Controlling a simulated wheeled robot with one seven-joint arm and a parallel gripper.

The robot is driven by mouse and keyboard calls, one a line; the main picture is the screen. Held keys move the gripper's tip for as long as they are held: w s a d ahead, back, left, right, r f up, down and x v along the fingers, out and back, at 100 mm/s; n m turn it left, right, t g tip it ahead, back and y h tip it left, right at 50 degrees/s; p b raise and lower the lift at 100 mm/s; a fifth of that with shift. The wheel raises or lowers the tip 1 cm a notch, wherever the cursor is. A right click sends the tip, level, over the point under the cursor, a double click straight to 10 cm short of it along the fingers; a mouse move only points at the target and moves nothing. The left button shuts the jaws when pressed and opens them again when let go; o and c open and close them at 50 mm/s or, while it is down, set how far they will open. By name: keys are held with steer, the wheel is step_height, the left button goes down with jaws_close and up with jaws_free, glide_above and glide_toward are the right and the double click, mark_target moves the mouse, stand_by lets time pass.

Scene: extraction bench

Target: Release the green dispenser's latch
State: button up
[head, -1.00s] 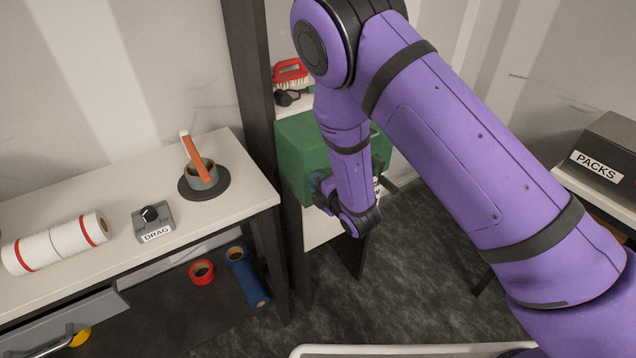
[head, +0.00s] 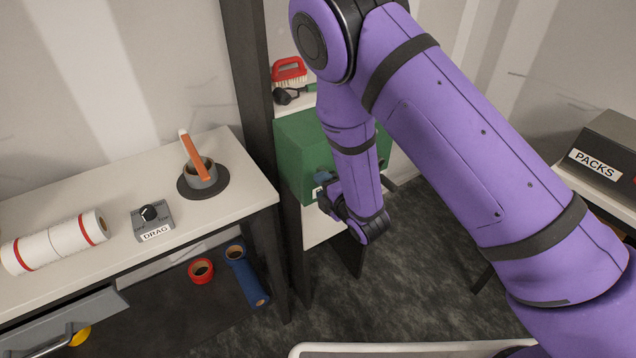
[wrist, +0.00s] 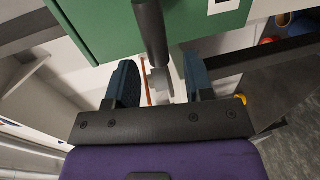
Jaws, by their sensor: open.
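The green dispenser (head: 300,150) is a box beside the dark post in the head view, partly hidden by my arm. Its green face (wrist: 100,25) fills the top of the wrist view, with part of a white label at its edge. A dark bar (wrist: 150,30), which looks like the latch lever, comes down from the top between the two fingers of my gripper (wrist: 160,84). The fingers stand apart on either side of the bar, and I see no clear contact. In the head view my gripper is mostly hidden at the dispenser's front.
A PACKS box (head: 604,158) stands at right. Dark floor between is open.

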steer(key=v, duration=0.7)
steer(key=shift+s+d, duration=0.2)
steer(key=shift+s, duration=0.1)
steer(key=shift+r, duration=0.1)
steer(key=w+d+r+m+h, duration=0.2)
steer(key=w+d+r+m, duration=0.15)
steer(key=r, duration=0.25)
steer(key=w+d+r+m+h, duration=0.2)
steer(key=d+r+m, duration=0.1)
steer(key=r+m, duration=0.25)
steer(key=s+d+r+m+g+h, duration=0.25)
steer(key=d+r+m, duration=0.25)
steer(key=d+r, duration=0.45)
steer(key=s+d+r+m+g, duration=0.1)
steer(key=s+d+r+m, duration=0.2)
steer(key=s+r, duration=0.2)
steer(key=s+d+r+m+g+h, duration=0.1)
steer(key=s+d+r+m+g, duration=0.1)
steer(key=s, duration=1)
steer(key=s+d+r+m+g+h, duration=0.1)
steer(key=s+d+r+m+g, duration=0.1)
steer(key=s+d+r+m, duration=0.3)
steer(key=s+r+m, duration=0.1)
steer(key=s+r, duration=0.2)
steer(key=s, duration=0.1)
steer(key=shift+s+r, duration=0.25)
steer(key=shift+d, duration=0.1)
